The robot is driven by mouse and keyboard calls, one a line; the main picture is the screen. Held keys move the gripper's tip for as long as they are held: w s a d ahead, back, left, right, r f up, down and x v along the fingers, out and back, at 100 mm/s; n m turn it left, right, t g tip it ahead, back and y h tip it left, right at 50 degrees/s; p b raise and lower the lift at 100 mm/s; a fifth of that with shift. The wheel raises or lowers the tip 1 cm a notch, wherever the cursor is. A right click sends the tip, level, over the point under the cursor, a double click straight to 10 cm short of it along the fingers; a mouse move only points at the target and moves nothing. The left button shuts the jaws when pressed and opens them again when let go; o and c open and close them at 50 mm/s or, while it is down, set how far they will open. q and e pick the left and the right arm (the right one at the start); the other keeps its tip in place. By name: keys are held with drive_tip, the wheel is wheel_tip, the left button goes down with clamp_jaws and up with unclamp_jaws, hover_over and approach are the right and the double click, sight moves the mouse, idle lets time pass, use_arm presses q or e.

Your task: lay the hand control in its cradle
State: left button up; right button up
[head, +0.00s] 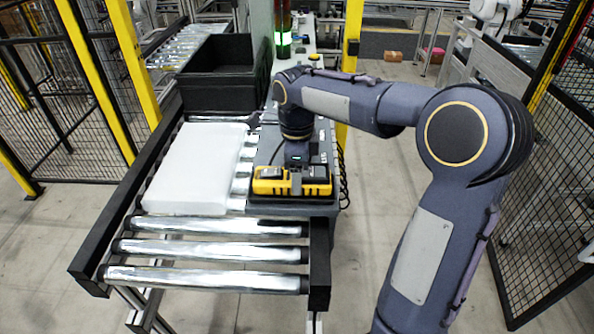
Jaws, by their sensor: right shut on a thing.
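The hand control appears to be the yellow-and-black piece (291,188) near the front of a grey stand, beside the roller conveyor. My right gripper (294,168) points down at its middle and is shut on it. The gripper covers part of its top, and the fingertips are hard to make out. The hand control looks roughly level and lies across the stand. I cannot tell whether it touches the surface below. I cannot make out the cradle apart from the yellow-and-black piece and the stand. My left gripper is not in view.
The grey stand (275,210) adjoins the roller conveyor (205,252). A white slab (190,170) lies on the rollers, with a black crate (222,80) behind it. Dark cable (344,185) hangs at the stand's right side.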

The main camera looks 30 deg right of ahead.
drive_tip(key=shift+f+b, duration=0.3)
drive_tip(key=shift+f, duration=0.25)
drive_tip(key=o, duration=1.2)
drive_tip(key=shift+r, duration=0.1)
wheel_tip(320, 180, up, 13)
drive_tip(key=p, duration=0.2)
drive_tip(key=s+a+f+n+t+y, duration=0.2)
drive_tip(key=s+f+n, duration=0.4)
drive_tip(key=s+n, duration=0.5)
drive_tip(key=s+a+f+n+t+y, duration=0.1)
drive_tip(key=s+a+f+n+t, duration=0.2)
drive_tip(key=s+n, duration=0.8)
wheel_tip(320, 180, down, 4)
drive_tip(key=shift+a+n+t+y, duration=0.3)
drive_tip(key=shift+a+n+y, duration=0.1)
drive_tip(key=shift+a, duration=0.75)
drive_tip(key=shift+s, duration=0.1)
